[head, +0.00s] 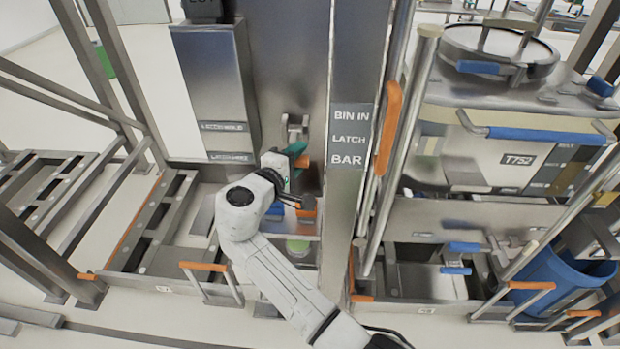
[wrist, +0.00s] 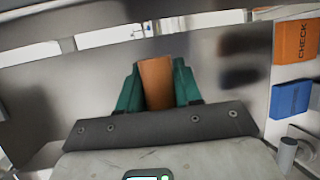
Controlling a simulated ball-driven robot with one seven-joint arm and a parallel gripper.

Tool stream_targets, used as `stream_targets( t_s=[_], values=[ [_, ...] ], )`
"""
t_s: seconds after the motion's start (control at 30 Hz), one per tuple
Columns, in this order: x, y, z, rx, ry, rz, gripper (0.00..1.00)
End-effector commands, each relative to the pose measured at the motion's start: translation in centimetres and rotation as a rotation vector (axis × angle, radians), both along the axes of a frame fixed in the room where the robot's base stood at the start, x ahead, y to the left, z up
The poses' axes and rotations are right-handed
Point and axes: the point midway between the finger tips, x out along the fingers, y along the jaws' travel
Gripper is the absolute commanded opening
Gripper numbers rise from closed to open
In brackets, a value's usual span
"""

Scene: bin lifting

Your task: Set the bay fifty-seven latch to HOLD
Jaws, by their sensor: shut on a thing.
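My gripper (head: 300,152) is at the upright steel panel in the middle of the head view. In the wrist view its two teal fingers (wrist: 159,88) are shut on an orange handle (wrist: 157,82), one finger on each side. The handle's end shows between the fingertips; the rest is hidden. In the head view a bit of the orange handle (head: 303,161) shows beside the fingers, below a grey bracket (head: 295,128). I take this handle to be the latch, but no bay number or HOLD mark is readable near it.
An orange block marked CHECK (wrist: 296,41) and a blue block (wrist: 291,98) are at the right of the wrist view. A pillar sign (head: 349,138) reads BIN IN, LATCH, BAR. An orange-gripped bar (head: 388,128) stands right of it. A grey box (head: 215,85) hangs at left.

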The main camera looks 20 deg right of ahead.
Motion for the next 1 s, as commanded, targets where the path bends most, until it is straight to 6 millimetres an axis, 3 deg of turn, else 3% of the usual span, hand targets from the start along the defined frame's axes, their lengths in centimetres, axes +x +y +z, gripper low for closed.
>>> stream_targets(
  t_s=[0.1,0.4,1.0],
  values=[
    [1.0,0.0,1.3,-0.004,-0.005,0.001,0.0],
    [1.4,-0.2,3.4,-0.005,-0.01,0.001,0.0],
    [1.7,-0.4,4.5,-0.005,-0.01,0.001,0.0]
  ],
)
